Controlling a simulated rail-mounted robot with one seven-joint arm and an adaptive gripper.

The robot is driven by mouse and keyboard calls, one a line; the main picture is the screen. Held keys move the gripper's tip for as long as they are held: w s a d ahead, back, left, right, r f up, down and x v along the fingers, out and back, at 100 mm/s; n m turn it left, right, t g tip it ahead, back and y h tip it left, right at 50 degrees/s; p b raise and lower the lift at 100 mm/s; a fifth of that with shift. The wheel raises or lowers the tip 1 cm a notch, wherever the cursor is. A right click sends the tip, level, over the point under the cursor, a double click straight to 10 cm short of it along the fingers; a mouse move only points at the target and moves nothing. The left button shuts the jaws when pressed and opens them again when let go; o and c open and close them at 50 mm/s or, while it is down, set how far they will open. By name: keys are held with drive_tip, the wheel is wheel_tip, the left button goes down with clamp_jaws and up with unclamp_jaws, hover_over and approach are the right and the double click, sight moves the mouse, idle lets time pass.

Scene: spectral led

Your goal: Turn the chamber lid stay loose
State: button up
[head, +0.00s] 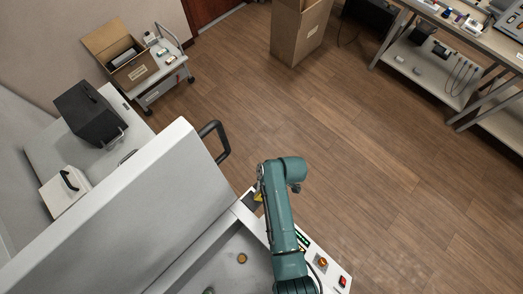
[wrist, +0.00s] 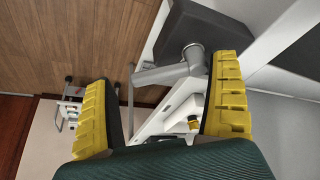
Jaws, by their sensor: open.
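The chamber lid (head: 110,215) stands raised in the head view, a big white panel with a black loop handle (head: 222,145). My gripper (wrist: 160,105) is open in the wrist view, its two yellow ridged fingers wide apart. Beyond and between the fingers is a silver metal arm with a round pivot (wrist: 193,55), beside a dark grey block; it may be the lid stay, but I cannot be sure. The right finger overlaps its edge in the picture; contact cannot be told. A small yellow knob (wrist: 193,123) shows lower down. In the head view my arm mostly hides the gripper.
A cart (head: 163,85) with an open box stands at back left, a workbench (head: 460,35) at top right.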

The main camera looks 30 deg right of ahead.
drive_tip(key=v, duration=1.2)
drive_tip(key=shift+f, duration=0.15)
drive_tip(key=w+r+m+t+h+p, duration=0.1)
drive_tip(key=w+r+m+t+p, duration=0.2)
drive_tip(key=r, duration=0.6)
drive_tip(key=w+a+r+t+h, duration=0.1)
drive_tip(key=w+r+t, duration=0.2)
drive_tip(key=w+r, duration=0.5)
drive_tip(key=w+r+m+t+h+p, duration=0.1)
drive_tip(key=w+r+m+t+p, duration=0.15)
drive_tip(key=r, duration=0.85)
drive_tip(key=s+a+r+m+t, duration=0.2)
drive_tip(key=s+r+t, duration=0.1)
drive_tip(key=r, duration=0.7)
drive_tip(key=s+a+r+m+t+p, duration=0.1)
drive_tip(key=r+t, duration=0.3)
drive_tip(key=r, duration=0.7)
drive_tip(key=s+a+r+m+t+h+p, duration=0.1)
drive_tip(key=s+a+r+m+t, duration=0.2)
drive_tip(key=r, duration=0.8)
drive_tip(key=shift+s+r+t, duration=0.25)
drive_tip(key=shift+s+t, duration=0.4)
drive_tip(key=shift+s, duration=0.2)
